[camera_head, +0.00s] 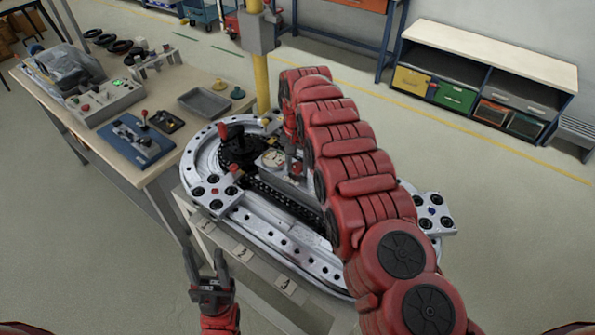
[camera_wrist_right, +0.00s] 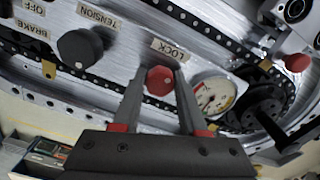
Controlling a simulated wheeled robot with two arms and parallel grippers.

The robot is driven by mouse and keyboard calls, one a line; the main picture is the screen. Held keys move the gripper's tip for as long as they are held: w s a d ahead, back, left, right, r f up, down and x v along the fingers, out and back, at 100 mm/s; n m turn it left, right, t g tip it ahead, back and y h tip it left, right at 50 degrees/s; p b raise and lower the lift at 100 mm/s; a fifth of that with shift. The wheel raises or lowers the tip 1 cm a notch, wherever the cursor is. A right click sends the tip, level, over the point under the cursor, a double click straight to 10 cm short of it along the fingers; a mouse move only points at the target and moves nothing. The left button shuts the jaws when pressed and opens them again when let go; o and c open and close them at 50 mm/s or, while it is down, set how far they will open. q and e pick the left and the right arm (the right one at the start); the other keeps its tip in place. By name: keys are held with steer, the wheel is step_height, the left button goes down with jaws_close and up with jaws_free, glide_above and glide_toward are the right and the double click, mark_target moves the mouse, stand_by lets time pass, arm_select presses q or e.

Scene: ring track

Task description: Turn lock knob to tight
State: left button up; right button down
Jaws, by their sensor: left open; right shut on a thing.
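The red lock knob (camera_wrist_right: 160,80) sits under the LOCK label (camera_wrist_right: 171,50) on the metal panel in the right wrist view. My right gripper (camera_wrist_right: 159,84) is shut on it, one finger on each side. The knob's turn position cannot be read. In the head view my right arm reaches over the ring track (camera_head: 262,232) and largely hides the panel and knob. My left gripper (camera_head: 207,268) is open and empty, in front of the track at the lower left.
A black tension knob (camera_wrist_right: 80,48) and a round gauge (camera_wrist_right: 213,94) flank the lock knob. A black chain (camera_head: 285,203) runs along the track. A workbench (camera_head: 150,170) with a blue fixture (camera_head: 137,139) and a grey tray (camera_head: 204,102) stands at left.

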steer(key=m+b, duration=0.3)
steer(key=shift+f+m, duration=0.25)
steer(key=shift+m, duration=0.15)
steer(key=m+b, duration=0.2)
steer(key=shift+m, duration=0.4)
steer(key=m, duration=0.2)
steer(key=shift+r+m+b, duration=0.2)
steer(key=shift+m+b, duration=0.1)
steer(key=shift+b, duration=0.05)
steer(key=shift+m, duration=1.7)
steer(key=shift+c, duration=2.2)
jaws_free()
steer(key=shift+r, duration=0.1)
